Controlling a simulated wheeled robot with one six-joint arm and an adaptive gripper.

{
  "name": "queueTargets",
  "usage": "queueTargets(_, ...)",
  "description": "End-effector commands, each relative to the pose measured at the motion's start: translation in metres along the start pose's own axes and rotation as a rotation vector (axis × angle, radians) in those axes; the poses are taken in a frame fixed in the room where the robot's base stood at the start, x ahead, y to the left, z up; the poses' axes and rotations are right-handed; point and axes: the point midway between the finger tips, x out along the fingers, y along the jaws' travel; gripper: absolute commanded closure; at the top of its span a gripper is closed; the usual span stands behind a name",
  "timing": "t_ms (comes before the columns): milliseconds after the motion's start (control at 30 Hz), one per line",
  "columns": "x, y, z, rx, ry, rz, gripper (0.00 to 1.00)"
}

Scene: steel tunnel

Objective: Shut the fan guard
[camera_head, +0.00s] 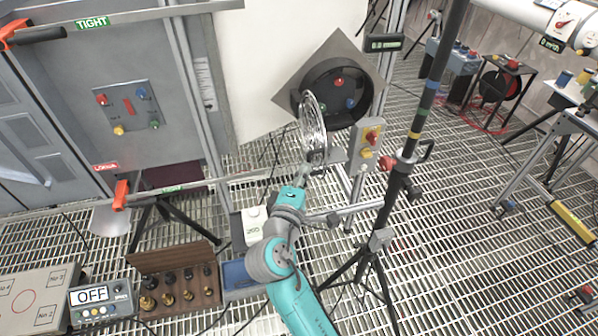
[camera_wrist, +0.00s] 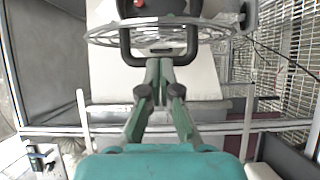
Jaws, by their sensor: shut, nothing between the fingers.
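The fan guard (camera_head: 313,122) is a round wire grille standing open, seen nearly edge-on in front of the left part of the fan housing (camera_head: 368,96). The housing is a black ring on a grey diamond-shaped plate, with red and blue knobs inside. In the wrist view the guard (camera_wrist: 103,37) spans the top, with a black U-shaped handle (camera_wrist: 126,50). My gripper (camera_head: 302,172) is just below the guard.
A grey button box (camera_head: 366,146) stands right of the guard. A dark pole on a tripod (camera_head: 398,180) rises further right. A grey cabinet panel (camera_head: 125,105) and a horizontal bar (camera_head: 230,183) are at left. An open wooden case (camera_head: 175,258) lies lower left.

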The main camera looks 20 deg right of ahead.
Motion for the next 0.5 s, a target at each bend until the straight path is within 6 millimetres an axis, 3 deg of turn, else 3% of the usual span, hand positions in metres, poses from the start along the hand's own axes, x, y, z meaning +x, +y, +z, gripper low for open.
queueTargets(267,0.011,0.000,0.028,0.000,0.046,0.000,1.00)
queueTargets(500,0.035,0.000,0.069,0.001,0.044,0.001,1.00)
